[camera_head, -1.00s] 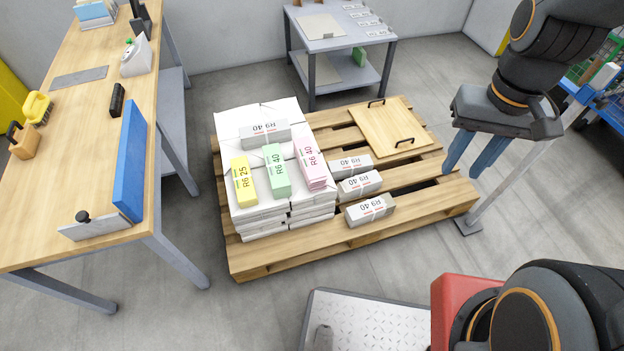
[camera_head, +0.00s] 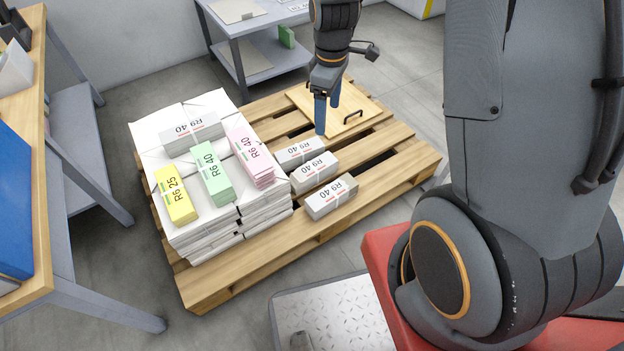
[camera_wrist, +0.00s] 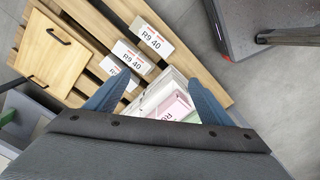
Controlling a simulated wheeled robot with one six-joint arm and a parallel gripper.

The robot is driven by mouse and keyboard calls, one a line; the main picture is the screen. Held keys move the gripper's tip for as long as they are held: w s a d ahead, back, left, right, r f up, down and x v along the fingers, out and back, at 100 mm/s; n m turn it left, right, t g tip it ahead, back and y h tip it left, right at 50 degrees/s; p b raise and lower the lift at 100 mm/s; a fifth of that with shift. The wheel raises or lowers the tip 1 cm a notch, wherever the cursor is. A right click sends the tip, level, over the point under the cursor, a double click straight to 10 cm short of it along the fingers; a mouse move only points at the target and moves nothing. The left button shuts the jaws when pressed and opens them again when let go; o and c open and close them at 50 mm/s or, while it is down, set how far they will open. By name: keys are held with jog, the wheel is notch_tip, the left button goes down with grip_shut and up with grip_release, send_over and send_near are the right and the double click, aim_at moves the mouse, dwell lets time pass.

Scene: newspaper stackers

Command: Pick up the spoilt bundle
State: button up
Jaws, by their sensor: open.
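A pink R6 40 bundle (camera_head: 249,156) lies on the right side of the white stack, its lower layers jutting out unevenly. Beside it on the stack lie a green R6 40 bundle (camera_head: 212,175), a yellow R6 25 bundle (camera_head: 175,196) and a grey R9 40 bundle (camera_head: 190,129). Three more R9 40 bundles (camera_head: 300,151) (camera_head: 314,169) (camera_head: 332,197) lie in a row on the pallet slats. My gripper (camera_head: 327,118) is open and empty, pointing down above the pallet, behind this row. In the wrist view the pink bundle (camera_wrist: 174,106) shows partly, between the blue fingers.
The white stack (camera_head: 150,140) stands on the wooden pallet (camera_head: 213,290). A wooden board with handles (camera_head: 350,118) lies at the pallet's back right. A workbench (camera_head: 38,225) stands left and a grey table (camera_head: 262,22) behind. A metal plate (camera_head: 345,315) is in front.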

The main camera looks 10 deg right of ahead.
jog(key=w+f+n+b, duration=0.2)
jog(key=w+f+b, duration=0.15)
jog(key=f, duration=0.45)
jog(key=w+f+n+b, duration=0.3)
jog(key=w+f, duration=0.1)
jog(key=f, duration=0.4)
jog(key=n+b, duration=0.6)
jog(key=b, duration=0.3)
send_over(313, 167)
jog(key=f, duration=2)
jog(key=shift+d+f, duration=0.2)
jog(key=shift+f, duration=0.15)
jog(key=shift+n, duration=0.3)
jog(key=f+b, duration=0.1)
jog(key=f, duration=0.3)
jog(key=f+b, duration=0.1)
jog(key=f, duration=0.2)
jog(key=shift+a+f, duration=0.2)
jog(key=shift+f, duration=0.15)
jog(key=shift+r, duration=0.1)
grip_shut()
